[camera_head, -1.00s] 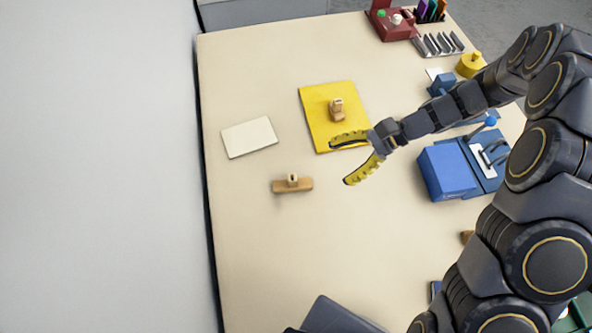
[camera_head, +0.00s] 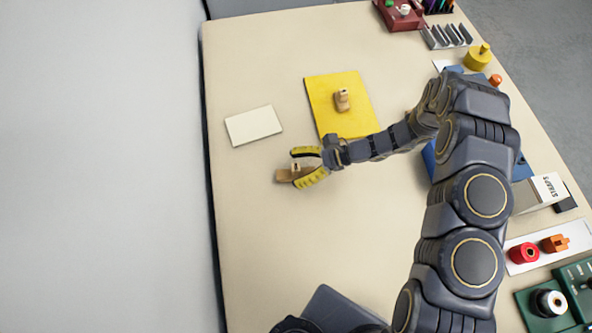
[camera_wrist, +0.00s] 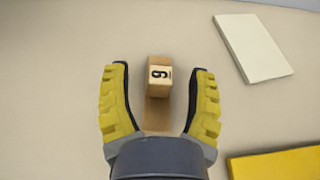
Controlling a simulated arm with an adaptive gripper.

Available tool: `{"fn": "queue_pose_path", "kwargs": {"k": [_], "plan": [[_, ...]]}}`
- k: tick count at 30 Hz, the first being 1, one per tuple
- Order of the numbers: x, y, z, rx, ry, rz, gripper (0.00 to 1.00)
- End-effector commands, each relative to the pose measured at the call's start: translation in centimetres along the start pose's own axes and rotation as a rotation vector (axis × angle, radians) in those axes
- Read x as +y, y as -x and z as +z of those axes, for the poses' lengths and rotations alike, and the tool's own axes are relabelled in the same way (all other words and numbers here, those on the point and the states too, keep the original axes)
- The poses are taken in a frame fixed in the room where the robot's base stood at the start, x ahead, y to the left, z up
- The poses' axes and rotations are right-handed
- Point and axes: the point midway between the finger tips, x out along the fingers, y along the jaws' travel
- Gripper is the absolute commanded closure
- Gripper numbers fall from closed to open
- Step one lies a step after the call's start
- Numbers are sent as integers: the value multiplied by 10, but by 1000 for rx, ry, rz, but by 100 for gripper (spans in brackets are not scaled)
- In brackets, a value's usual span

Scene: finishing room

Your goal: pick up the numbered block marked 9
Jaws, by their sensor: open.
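A wooden block (camera_wrist: 158,72) with a dark digit on a pale face stands in the middle of the wrist view. The digit is turned sideways and looks like a 9 or a 6. A wooden piece extends below it toward my palm. In the head view the block (camera_head: 282,175) is partly hidden by my fingers. My gripper (camera_head: 293,168) is open, its yellow fingers around the block. In the wrist view one finger of my gripper (camera_wrist: 160,85) is on each side, with a gap to the block on both sides.
A yellow mat (camera_head: 325,118) with another wooden block (camera_head: 342,99) on it lies behind my gripper. A white card (camera_head: 253,126) lies to the left. The front left of the table (camera_head: 275,250) is clear. Several bins and tools line the right edge.

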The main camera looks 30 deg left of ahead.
Motion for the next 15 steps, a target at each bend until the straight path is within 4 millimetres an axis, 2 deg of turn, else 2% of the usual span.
{"fn": "queue_pose_path", "kwargs": {"k": [3,11,14,15], "plan": [[0,-12,0,0,0,2,43],[0,-13,0,1,1,-1,43],[0,-13,0,1,1,-1,81],[0,-13,0,1,1,-1,98]]}}
